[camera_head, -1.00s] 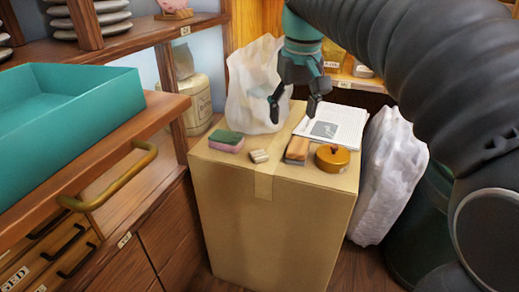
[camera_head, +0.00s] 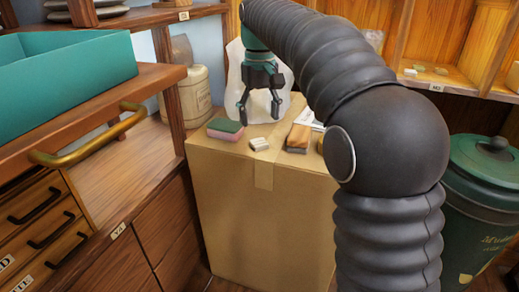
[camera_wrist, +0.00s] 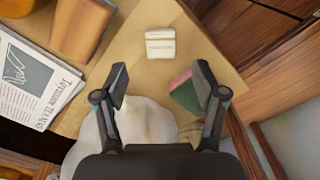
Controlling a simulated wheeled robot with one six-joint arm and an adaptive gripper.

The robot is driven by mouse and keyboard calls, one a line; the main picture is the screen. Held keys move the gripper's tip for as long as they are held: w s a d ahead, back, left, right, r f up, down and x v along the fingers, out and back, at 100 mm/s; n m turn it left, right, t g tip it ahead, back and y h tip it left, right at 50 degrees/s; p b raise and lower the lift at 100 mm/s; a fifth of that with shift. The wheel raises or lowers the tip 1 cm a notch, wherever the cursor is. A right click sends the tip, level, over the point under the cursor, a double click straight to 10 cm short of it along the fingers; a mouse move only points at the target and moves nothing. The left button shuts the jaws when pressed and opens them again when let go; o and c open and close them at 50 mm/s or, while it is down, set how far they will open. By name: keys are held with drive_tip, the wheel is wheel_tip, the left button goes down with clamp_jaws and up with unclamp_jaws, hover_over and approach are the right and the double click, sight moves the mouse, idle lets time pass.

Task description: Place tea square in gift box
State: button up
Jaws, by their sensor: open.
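The small pale tea square (camera_head: 260,144), with a grooved top, lies flat on the cardboard box. It also shows in the wrist view (camera_wrist: 160,43), ahead of the fingertips and between their lines. My gripper (camera_head: 259,112) is open and empty, pointing down above the box, just above and behind the square in the head view. Its two spread fingers frame bare cardboard in the wrist view (camera_wrist: 160,77). A teal open-topped box (camera_head: 70,62), which looks like the gift box, stands on the wooden counter at the left. Its floor is only partly visible.
The cardboard box (camera_head: 250,215) also bears a green-and-pink sponge (camera_head: 225,128), close to one finger, a brown-and-black block (camera_head: 298,138) and a newspaper (camera_wrist: 30,85). A crumpled white bag (camera_head: 236,75) stands behind my gripper. A brass handle (camera_head: 95,145) juts out below the teal box.

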sight(259, 142)
drive_tip(key=shift+f+b, duration=1.05)
drive_tip(key=shift+f, duration=2.2)
drive_tip(key=c, duration=0.9)
drive_tip(key=shift+r, duration=0.1)
drive_tip(key=shift+c, duration=0.2)
